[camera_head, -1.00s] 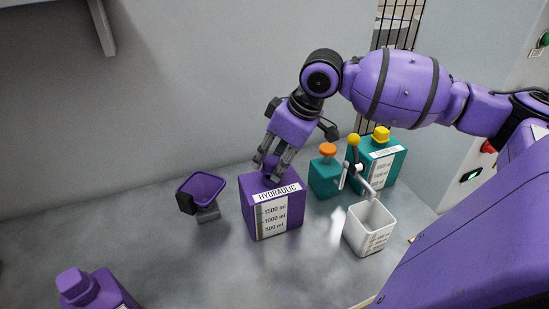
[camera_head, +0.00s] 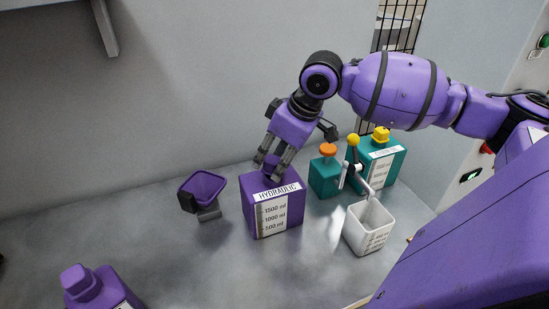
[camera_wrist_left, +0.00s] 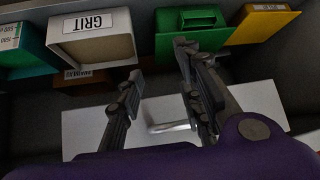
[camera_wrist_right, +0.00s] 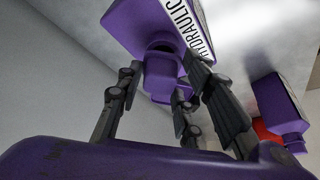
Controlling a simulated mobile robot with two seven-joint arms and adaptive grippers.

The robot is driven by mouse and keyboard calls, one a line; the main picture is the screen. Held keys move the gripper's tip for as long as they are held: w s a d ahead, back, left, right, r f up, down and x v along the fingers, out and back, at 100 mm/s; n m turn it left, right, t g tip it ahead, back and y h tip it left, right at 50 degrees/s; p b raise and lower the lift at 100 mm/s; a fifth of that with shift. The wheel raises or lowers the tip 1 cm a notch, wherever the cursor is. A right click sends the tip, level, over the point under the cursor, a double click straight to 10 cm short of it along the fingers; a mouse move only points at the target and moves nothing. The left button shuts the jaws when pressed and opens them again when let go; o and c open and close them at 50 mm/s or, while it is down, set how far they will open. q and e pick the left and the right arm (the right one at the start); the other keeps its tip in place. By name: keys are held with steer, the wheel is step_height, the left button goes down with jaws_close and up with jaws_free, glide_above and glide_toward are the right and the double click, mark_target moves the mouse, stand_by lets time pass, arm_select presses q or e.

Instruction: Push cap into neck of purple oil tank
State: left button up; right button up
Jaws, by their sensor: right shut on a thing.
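The purple oil tank (camera_head: 287,207) labelled HYDRAULIC stands upright on the bench, and its top also shows in the right wrist view (camera_wrist_right: 150,22). My right gripper (camera_head: 275,164) points down at the tank's top from above. It is shut on a purple cap (camera_wrist_right: 161,72), which sits between its fingers at the tank's neck. The fingers hide most of the cap in the head view, and I cannot tell how deep it sits. My left gripper (camera_wrist_left: 158,75) shows only in its wrist view, open and empty, in front of bins away from the tank.
A purple scoop-like container (camera_head: 203,188) is left of the tank. Teal containers with orange (camera_head: 328,150) and yellow (camera_head: 381,134) tops stand right, behind a white open container (camera_head: 369,232). A purple bottle (camera_head: 88,287) is at the front left. The bench between is clear.

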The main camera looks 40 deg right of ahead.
steer(key=shift+f, duration=1)
steer(key=o, duration=1.1)
steer(key=v, duration=1.2)
